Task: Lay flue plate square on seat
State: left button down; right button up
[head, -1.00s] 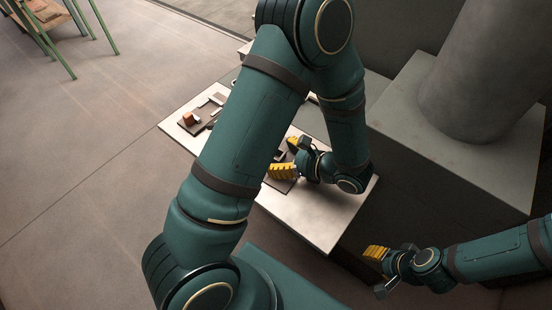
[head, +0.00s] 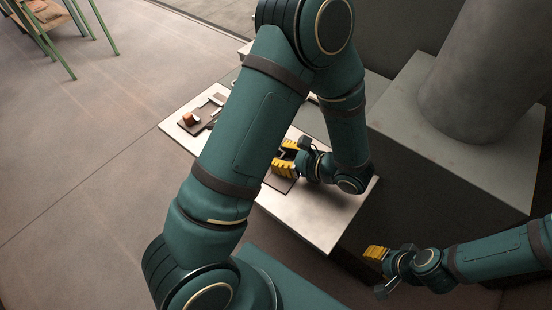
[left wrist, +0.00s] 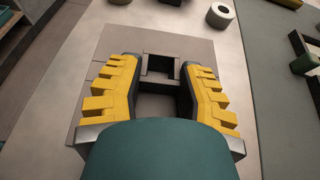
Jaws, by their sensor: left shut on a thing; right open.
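My left gripper (head: 282,157) is over the pale table and shut on a dark, frame-like piece (left wrist: 160,78), which I take to be part of the flue plate. In the left wrist view the yellow fingers stand on either side of this piece. A flat grey-brown square (left wrist: 192,46) lies under it, and its edge shows in the head view (head: 277,184). I cannot tell whether this square is the plate itself or the seat. My fingers hide much of the contact. My right gripper (head: 378,271) is open and empty, off the table's front right.
The pale table (head: 318,222) is bare near its front corner. A dark board with small items (head: 192,127) lies at its far left. A grey block with a thick column (head: 445,130) stands to the right.

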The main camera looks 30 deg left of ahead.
aim_at(282, 156)
pick_arm(q)
jog(key=shift+r, duration=0.15)
jog(key=shift+r+p, duration=2.4)
jog(key=shift+r, duration=0.5)
jog(key=shift+f, duration=0.1)
